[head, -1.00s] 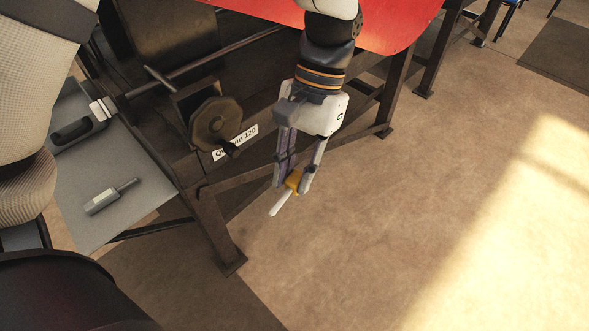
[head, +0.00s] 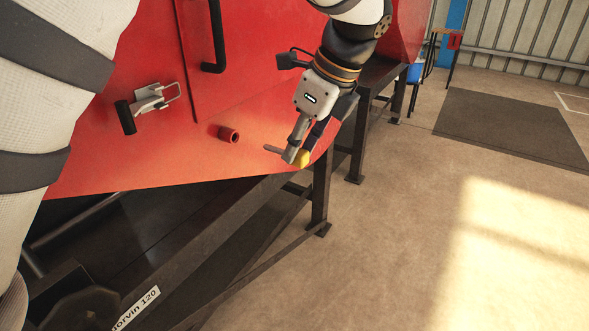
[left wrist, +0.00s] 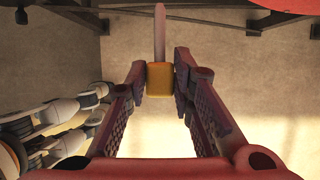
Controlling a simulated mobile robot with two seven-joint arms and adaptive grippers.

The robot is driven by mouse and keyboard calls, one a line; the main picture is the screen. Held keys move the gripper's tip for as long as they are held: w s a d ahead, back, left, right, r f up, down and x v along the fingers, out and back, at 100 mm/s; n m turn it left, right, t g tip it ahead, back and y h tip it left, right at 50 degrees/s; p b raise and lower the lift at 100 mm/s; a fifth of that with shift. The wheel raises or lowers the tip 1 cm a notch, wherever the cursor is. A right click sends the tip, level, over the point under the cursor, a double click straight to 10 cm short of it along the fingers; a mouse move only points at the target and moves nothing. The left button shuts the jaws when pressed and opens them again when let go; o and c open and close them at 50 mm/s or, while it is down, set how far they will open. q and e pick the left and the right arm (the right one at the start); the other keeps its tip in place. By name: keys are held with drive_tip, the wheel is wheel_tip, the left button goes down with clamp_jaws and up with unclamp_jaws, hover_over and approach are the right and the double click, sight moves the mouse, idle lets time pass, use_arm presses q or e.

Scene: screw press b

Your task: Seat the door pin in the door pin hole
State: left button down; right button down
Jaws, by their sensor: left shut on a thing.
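My left gripper (head: 297,146) is shut on the door pin, a grey rod (head: 273,149) with a yellow head (head: 302,159). The rod sticks out to the left, roughly level, in front of the red door's lower right area. In the left wrist view the yellow head (left wrist: 160,80) sits between the two fingers, with the rod (left wrist: 160,32) pointing away. The door pin hole appears to be the short red tube (head: 228,134) on the red panel. The rod's tip is to its right and apart from it. My right gripper is not in view.
A latch with a black grip (head: 126,117) and a black handle (head: 215,38) stand out from the red panel (head: 90,150). Dark frame legs (head: 319,195) stand below it.

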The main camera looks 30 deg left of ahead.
use_arm(q)
drive_tip(key=shift+w+a+f, duration=0.1)
drive_tip(key=shift+a, duration=1.3)
drive_tip(key=shift+w+a, duration=0.1)
drive_tip(key=shift+a, duration=1.25)
drive_tip(key=shift+a, duration=0.1)
drive_tip(key=shift+w+a, duration=0.15)
drive_tip(key=shift+a, duration=1.25)
drive_tip(key=shift+a, duration=0.2)
drive_tip(key=shift+a, duration=0.45)
